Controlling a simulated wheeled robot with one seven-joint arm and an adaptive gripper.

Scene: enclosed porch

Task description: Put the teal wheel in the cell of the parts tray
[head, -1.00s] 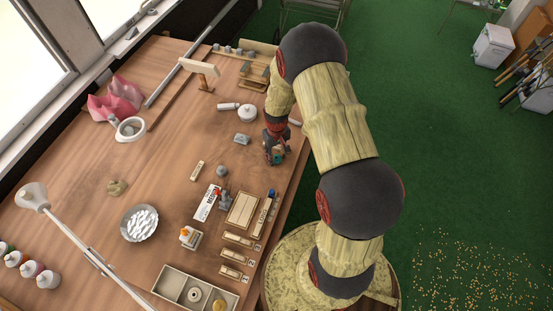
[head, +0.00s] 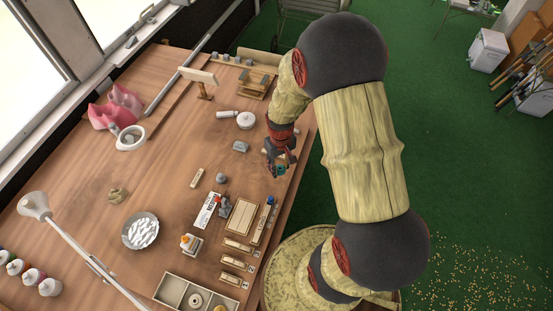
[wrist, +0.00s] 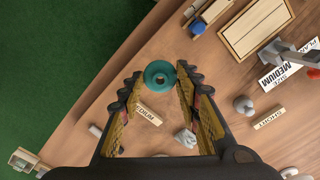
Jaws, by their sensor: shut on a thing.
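The wheel appears raised above the bench. A long divided tray (head: 171,291), likely the parts tray, lies at the bottom of the head view. Its left cell looks empty, its middle cell holds a pale ring, and its right cell holds a yellow piece.
The bench's middle left is mostly clear.

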